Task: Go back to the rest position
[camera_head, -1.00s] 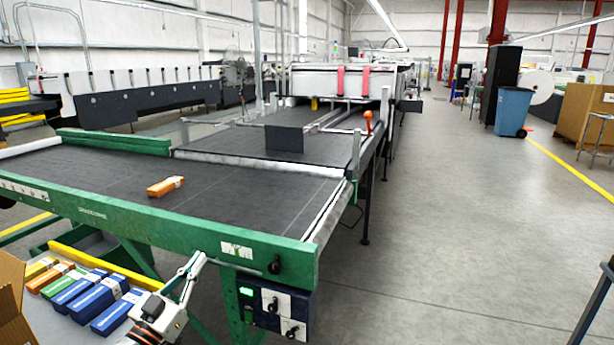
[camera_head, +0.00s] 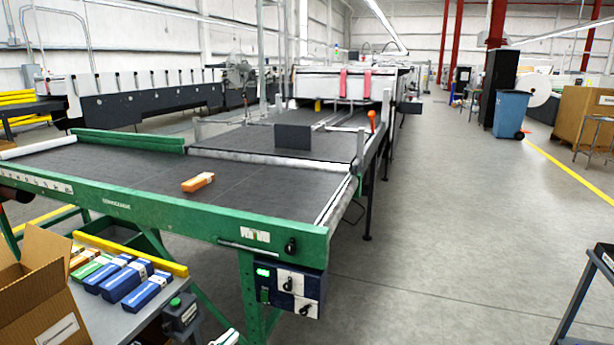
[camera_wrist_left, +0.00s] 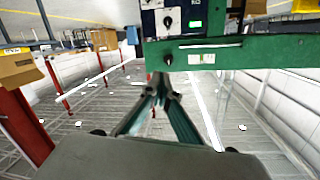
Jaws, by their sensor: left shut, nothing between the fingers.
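My left gripper (camera_head: 228,338) shows only as a small piece at the bottom edge of the head view, below the green conveyor frame and beside the side table. In the left wrist view its two fingers (camera_wrist_left: 163,88) meet at the tips, shut and empty. The green frame (camera_wrist_left: 235,56) and its control panel (camera_wrist_left: 178,20) fill the upper part of that view, beyond the fingers. My right gripper is in neither view.
An orange box (camera_head: 198,182) lies on the dark belt (camera_head: 120,165). A side table (camera_head: 100,318) at lower left bears several coloured boxes and, near it, an open cardboard carton (camera_head: 40,300). A dark cart frame (camera_head: 580,305) stands at lower right. The grey floor (camera_head: 450,240) between is clear.

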